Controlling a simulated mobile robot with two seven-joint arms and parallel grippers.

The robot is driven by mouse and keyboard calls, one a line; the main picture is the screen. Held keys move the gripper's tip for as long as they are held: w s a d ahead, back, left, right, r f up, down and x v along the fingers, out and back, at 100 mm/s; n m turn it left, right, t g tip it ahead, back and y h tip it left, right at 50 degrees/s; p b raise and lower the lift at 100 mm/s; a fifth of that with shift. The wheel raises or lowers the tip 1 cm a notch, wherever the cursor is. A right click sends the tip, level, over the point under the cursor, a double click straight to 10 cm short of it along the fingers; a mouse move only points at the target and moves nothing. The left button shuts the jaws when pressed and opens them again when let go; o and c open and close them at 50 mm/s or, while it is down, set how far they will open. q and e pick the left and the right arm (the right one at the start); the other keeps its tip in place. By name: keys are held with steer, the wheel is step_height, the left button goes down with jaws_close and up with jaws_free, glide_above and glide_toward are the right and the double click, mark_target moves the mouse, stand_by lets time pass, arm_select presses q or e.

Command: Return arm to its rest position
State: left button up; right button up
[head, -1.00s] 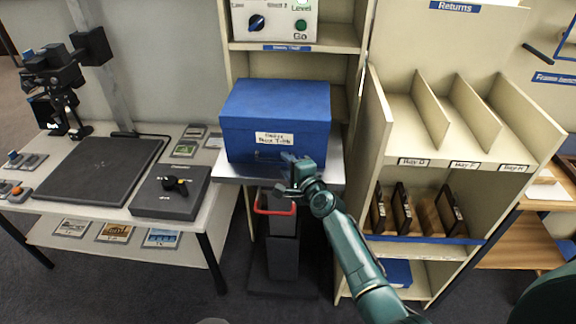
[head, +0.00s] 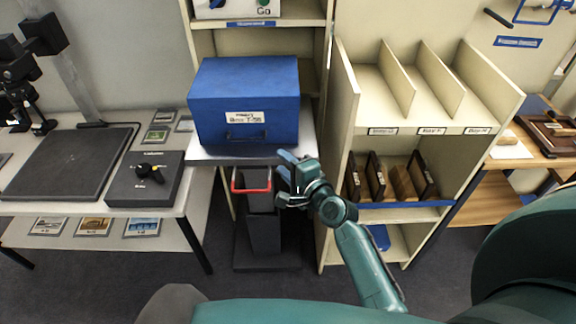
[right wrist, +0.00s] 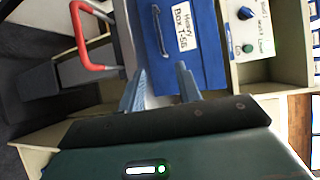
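My right gripper (head: 287,178) is in front of the blue box's support, just below and right of the box's front edge. In the right wrist view its two grey-blue fingers (right wrist: 160,90) stand apart with nothing between them. The blue box (head: 246,100) has a white label reading "Heavy Box T-56" and a front handle. It rests closed on a metal platform (head: 205,156); the box also shows in the right wrist view (right wrist: 205,70). My gripper is apart from the box. My left gripper is not seen; teal parts of my own body fill the bottom and right edges.
A lift with a red handle (head: 251,189) stands under the platform. A cream shelf (head: 340,90) with labelled bays and several dark-framed items is close right of my arm. A table (head: 95,207) with a black pad (head: 65,162) is left. Dark floor lies between.

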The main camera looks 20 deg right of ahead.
steer(key=shift+s+d+r, duration=0.1)
steer(key=shift+s+d, duration=0.05)
steer(key=shift+s, duration=0.5)
steer(key=s+a+f+n+g, duration=0.1)
steer(key=s+f+n+g, duration=0.1)
steer(key=s+f+n, duration=0.4)
steer(key=s+a+f+n+g, duration=0.2)
steer(key=s+f+n, duration=0.4)
steer(key=s+n, duration=0.7)
steer(key=s+g, duration=0.1)
steer(key=s, duration=0.2)
steer(key=shift+a+h, duration=0.2)
steer(key=shift+h, duration=0.1)
